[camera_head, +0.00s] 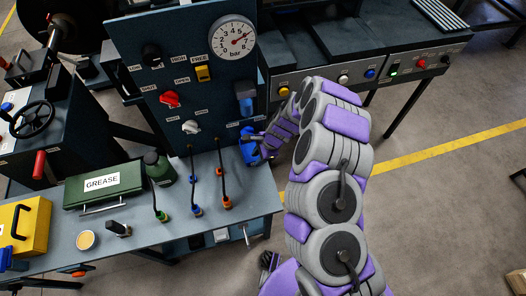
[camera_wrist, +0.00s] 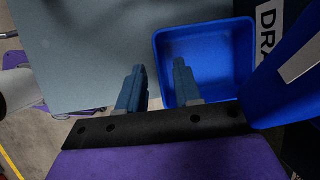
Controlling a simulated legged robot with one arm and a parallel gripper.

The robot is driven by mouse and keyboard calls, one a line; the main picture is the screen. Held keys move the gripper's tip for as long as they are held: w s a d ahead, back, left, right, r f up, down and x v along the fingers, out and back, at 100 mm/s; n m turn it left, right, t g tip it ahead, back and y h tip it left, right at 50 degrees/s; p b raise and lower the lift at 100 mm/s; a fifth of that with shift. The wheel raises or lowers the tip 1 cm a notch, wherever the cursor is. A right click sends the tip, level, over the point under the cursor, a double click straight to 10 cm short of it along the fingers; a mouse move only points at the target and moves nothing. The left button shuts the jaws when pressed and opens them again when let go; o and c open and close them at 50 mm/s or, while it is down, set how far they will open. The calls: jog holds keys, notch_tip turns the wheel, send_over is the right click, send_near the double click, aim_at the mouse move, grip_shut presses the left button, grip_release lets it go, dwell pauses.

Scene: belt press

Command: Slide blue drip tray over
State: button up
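The blue drip tray (camera_wrist: 203,48) is an open, empty rectangular box in the wrist view. It sits at the right edge of the grey bench top. In the head view the tray (camera_head: 248,148) shows small at the foot of the upright panel, partly hidden by my gripper (camera_head: 263,147). In the wrist view my gripper (camera_wrist: 160,85) is open, its two fingers apart. The right finger overlaps the tray's inside and the left finger lies outside its left wall. The near left wall shows between them. Contact cannot be told.
A panel with a pressure gauge (camera_head: 232,40) and knobs stands behind the bench (camera_head: 165,235). Several upright levers, a green grease box (camera_head: 104,185) and a yellow case (camera_head: 22,226) are left of the tray. A blue part (camera_wrist: 285,90) fills the wrist view's right side.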

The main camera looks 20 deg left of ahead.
jog(key=shift+b+x, duration=0.35)
jog(key=shift+x, duration=1.25)
jog(key=shift+c, duration=0.2)
grip_shut()
